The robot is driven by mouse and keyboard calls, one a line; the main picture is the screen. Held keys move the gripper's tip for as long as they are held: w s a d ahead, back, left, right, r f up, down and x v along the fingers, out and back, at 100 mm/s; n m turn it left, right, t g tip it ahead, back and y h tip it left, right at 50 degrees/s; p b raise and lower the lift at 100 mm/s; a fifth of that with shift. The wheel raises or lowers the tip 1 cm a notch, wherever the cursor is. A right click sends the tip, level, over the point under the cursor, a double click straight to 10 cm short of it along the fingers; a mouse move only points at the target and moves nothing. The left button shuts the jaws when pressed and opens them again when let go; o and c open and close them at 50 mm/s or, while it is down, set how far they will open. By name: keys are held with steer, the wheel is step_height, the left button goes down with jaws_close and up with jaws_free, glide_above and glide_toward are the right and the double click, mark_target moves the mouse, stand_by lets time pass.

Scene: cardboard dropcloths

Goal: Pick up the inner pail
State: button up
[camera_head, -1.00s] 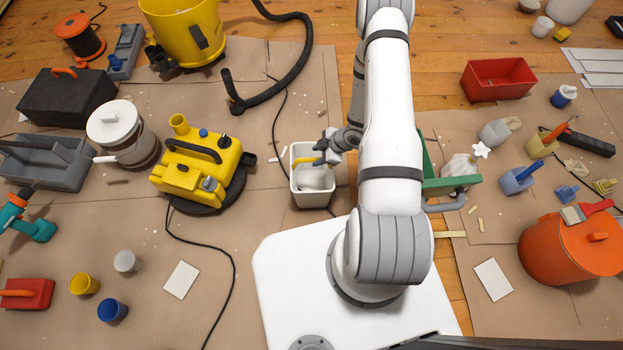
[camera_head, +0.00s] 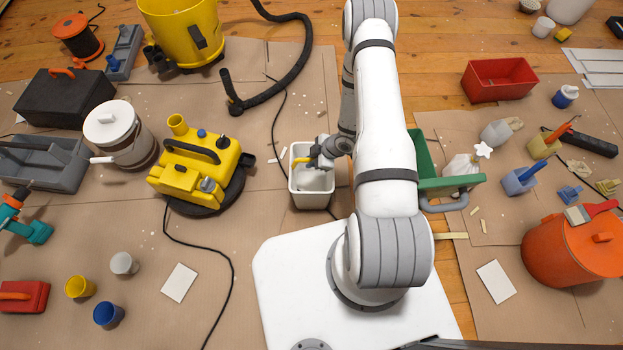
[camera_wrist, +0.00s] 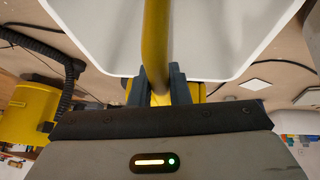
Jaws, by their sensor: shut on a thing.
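A white pail (camera_head: 311,200) with a squarish rim stands on the cardboard just left of my arm. A paler inner pail (camera_head: 311,181) shows inside it, partly hidden by my gripper. My gripper (camera_head: 318,161) is over the opening, beside a yellow handle (camera_head: 301,160). In the wrist view, my gripper's dark fingers (camera_wrist: 158,88) are shut on that yellow handle (camera_wrist: 155,42), which runs up between them. White pail walls (camera_wrist: 225,35) fill the upper part of that view. I cannot tell whether the inner pail is clear of the outer one.
A yellow vacuum-like machine (camera_head: 195,170) stands to the left, its black cord (camera_head: 212,247) on the cardboard. A green tray (camera_head: 440,184) lies right of my arm. An orange lidded pot (camera_head: 560,255) is farther right.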

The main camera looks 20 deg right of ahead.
jaws_close()
steer(key=shift+r, duration=0.1)
